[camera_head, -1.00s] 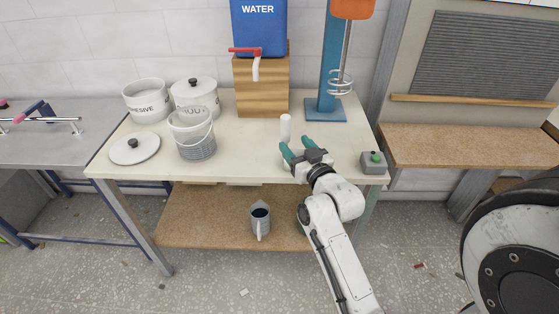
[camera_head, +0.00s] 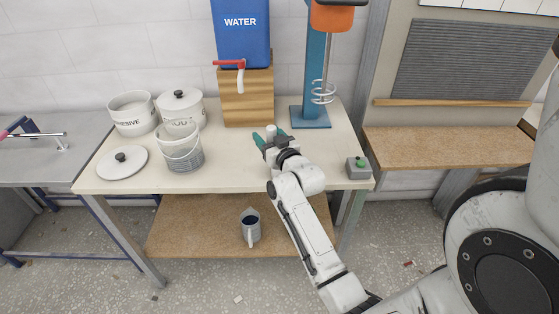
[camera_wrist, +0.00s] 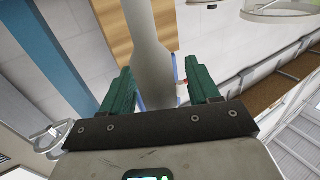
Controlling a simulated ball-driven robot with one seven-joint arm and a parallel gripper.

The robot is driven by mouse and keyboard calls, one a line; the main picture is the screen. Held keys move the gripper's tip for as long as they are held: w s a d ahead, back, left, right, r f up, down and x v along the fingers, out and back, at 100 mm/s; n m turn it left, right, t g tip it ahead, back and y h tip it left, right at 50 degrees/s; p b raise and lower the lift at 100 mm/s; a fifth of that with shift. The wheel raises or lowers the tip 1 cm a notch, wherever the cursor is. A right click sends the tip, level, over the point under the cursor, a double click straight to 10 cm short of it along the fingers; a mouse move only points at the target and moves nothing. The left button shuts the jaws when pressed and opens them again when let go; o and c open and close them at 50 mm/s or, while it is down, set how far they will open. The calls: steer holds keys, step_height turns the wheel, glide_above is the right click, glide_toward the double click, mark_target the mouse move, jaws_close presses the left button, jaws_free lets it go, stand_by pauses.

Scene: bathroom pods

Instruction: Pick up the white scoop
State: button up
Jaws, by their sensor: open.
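The white scoop (camera_head: 271,131) shows in the head view as a small pale upright shape on the pale tabletop (camera_head: 235,178), in front of the wooden block. Its lower part is hidden behind my gripper (camera_head: 269,136). My gripper is open, with one green finger on each side of the scoop. In the wrist view the scoop (camera_wrist: 150,65) is a long light-grey shape between the two green fingers of my gripper (camera_wrist: 158,72). Gaps show beside it on both sides.
A blue water tank (camera_head: 241,30) with a red tap stands on a wooden block (camera_head: 247,105) behind. A mixer stand (camera_head: 311,115) is to the right. A wire-handled bucket (camera_head: 182,155), white pots and a lid (camera_head: 122,162) are left. A switch box (camera_head: 358,168) sits at the right edge.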

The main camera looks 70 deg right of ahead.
jaws_close()
stand_by(0.5)
